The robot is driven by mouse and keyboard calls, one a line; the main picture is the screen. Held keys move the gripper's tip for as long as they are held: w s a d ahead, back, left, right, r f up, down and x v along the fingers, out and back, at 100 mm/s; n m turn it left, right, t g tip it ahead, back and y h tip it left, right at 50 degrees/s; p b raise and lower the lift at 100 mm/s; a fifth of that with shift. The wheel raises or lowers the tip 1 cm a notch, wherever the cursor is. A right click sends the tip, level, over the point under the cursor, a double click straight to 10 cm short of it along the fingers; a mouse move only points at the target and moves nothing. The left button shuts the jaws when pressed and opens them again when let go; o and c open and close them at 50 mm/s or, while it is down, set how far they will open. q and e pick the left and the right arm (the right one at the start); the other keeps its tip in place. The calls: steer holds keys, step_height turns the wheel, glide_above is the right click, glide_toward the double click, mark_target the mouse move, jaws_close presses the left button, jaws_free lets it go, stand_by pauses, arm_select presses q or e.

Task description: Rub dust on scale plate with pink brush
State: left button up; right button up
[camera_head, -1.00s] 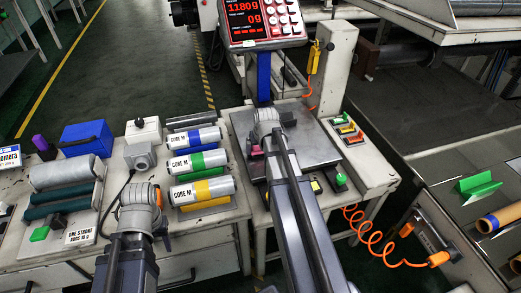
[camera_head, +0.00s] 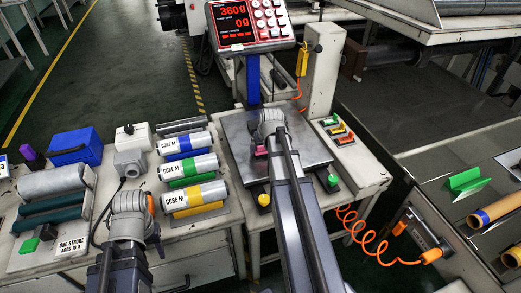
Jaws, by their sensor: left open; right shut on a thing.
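The scale plate (camera_head: 236,133) is a flat grey metal square on the stand at centre. My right gripper (camera_head: 262,149) is over the plate, its fingers mostly hidden by my own wrist and arm. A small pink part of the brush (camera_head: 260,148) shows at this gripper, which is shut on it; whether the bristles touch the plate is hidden. I cannot make out dust on the plate. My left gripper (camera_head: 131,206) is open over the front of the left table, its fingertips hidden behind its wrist.
The red scale display (camera_head: 232,14) stands behind the plate. Yellow (camera_head: 264,200) and green (camera_head: 333,180) knobs are at the front. Several labelled rolls (camera_head: 190,167) lie left of the plate. An orange coiled cord (camera_head: 365,245) hangs at right.

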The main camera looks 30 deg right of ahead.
steer(key=shift+s+d, duration=0.2)
steer(key=shift+d, duration=0.5)
steer(key=shift+s+d, duration=0.2)
steer(key=shift+d, duration=0.5)
steer(key=shift+s+d, duration=0.25)
steer(key=shift+d, duration=0.7)
steer(key=shift+s+d, duration=0.2)
steer(key=shift+d, duration=0.75)
step_height(320, 180, up, 6)
steer(key=p, duration=0.6)
steer(key=shift+w+a, duration=0.1)
step_height(320, 180, up, 3)
steer(key=p, duration=0.3)
